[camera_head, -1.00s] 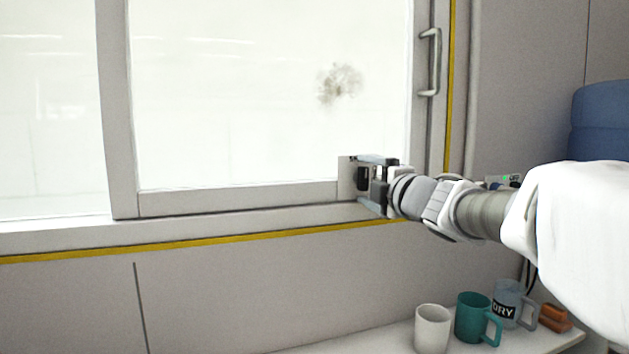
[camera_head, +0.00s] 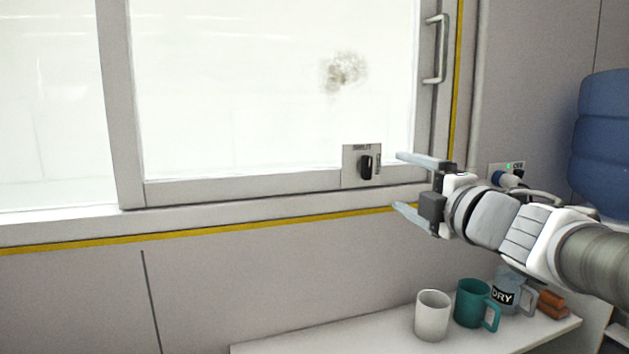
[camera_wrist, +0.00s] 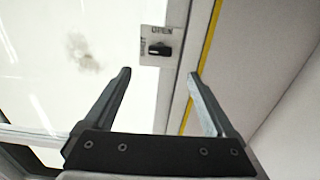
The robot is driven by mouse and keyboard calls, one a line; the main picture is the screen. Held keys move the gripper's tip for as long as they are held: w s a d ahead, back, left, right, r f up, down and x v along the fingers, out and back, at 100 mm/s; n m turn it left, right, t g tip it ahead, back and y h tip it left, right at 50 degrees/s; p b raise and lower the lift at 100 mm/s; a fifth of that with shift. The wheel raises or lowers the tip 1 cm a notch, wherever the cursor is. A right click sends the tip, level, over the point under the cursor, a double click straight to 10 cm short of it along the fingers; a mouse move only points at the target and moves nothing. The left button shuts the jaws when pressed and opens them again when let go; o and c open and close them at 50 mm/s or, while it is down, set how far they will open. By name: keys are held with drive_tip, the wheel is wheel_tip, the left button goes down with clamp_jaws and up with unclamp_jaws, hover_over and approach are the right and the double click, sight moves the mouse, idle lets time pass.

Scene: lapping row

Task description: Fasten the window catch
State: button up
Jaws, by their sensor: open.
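The window catch is a small grey plate with a black knob (camera_head: 367,167) at the lower right of the window frame. The knob stands upright in the head view, in line with a blurred label on the plate's top edge that seems to read SHUT. In the wrist view the knob (camera_wrist: 159,49) lies crosswise, and the label OPEN is beside it, off its long axis. My gripper (camera_head: 396,181) is open and empty, to the right of the catch and apart from it. In the wrist view the catch shows beyond and between the fingertips (camera_wrist: 160,73).
The window has a grey handle (camera_head: 436,48) on its right frame. A blue padded object (camera_head: 602,140) stands at right.

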drive_tip(key=shift+p+v, duration=0.55)
drive_tip(key=shift+v, duration=2.25)
drive_tip(key=s+d+f+m+g+h, duration=0.4)
drive_tip(key=f+m+h, duration=0.45)
drive_tip(key=m, duration=0.75)
drive_tip(key=s+a+f+m+g+y, duration=0.45)
drive_tip(key=s+a+f+g, duration=0.45)
drive_tip(key=s+f, duration=0.4)
wheel_tip(320, 180, up, 19)
drive_tip(key=t+p, duration=0.1)
drive_tip(key=p, duration=1.7)
drive_tip(key=shift+w+a+m+h+p, duration=0.2)
drive_tip(key=shift+m+h+p, duration=0.1)
drive_tip(key=shift+m+p, duration=0.1)
